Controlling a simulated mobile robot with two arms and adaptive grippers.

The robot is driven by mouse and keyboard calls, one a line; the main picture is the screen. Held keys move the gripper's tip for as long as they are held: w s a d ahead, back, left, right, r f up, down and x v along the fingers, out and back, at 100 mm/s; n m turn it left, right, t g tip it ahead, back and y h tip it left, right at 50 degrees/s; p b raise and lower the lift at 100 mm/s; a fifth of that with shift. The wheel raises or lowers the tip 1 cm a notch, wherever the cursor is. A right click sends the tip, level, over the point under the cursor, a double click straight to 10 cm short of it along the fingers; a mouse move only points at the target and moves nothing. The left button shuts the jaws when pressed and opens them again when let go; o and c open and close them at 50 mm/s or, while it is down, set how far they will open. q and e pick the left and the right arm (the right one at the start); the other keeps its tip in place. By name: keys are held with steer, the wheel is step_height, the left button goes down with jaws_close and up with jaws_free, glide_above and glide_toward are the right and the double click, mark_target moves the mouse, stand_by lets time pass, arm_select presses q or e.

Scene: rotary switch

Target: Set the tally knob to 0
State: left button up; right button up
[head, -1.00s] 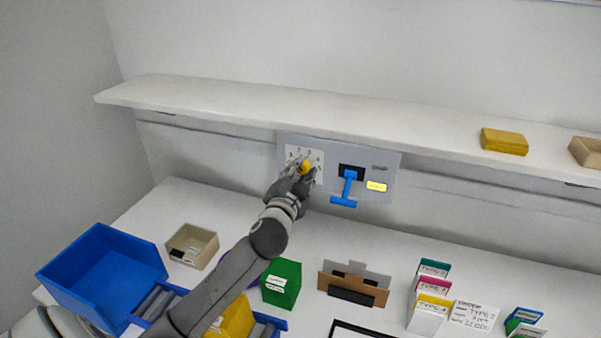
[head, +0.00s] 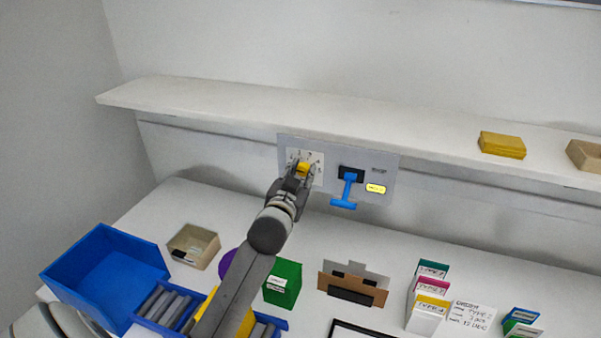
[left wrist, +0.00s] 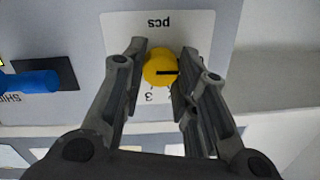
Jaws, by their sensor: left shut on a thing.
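The yellow tally knob (head: 303,168) sits on a white dial plate with small digits, on the left of a grey wall panel (head: 385,160). My left gripper (head: 301,172) is at the knob, with a finger on each side of it. The left wrist view shows the knob (left wrist: 160,68) between the two fingers, with a dark line on its face lying roughly level. Upside-down "pcs" shows above it and a 3 below it. The fingers hide most other digits. My right gripper is not in view.
A blue T-shaped handle (head: 346,188) and a yellow label (head: 375,188) are on the same panel to the right. A shelf (head: 230,105) runs just above. A blue bin (head: 105,275), beige box (head: 193,246) and green box (head: 283,283) stand on the table below.

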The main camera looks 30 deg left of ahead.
arm_select(q)
steer(key=shift+n, duration=0.3)
steer(key=shift+r, duration=0.1)
steer(key=o, duration=1)
steer(key=shift+o, duration=0.3)
steer(key=v, duration=1.2)
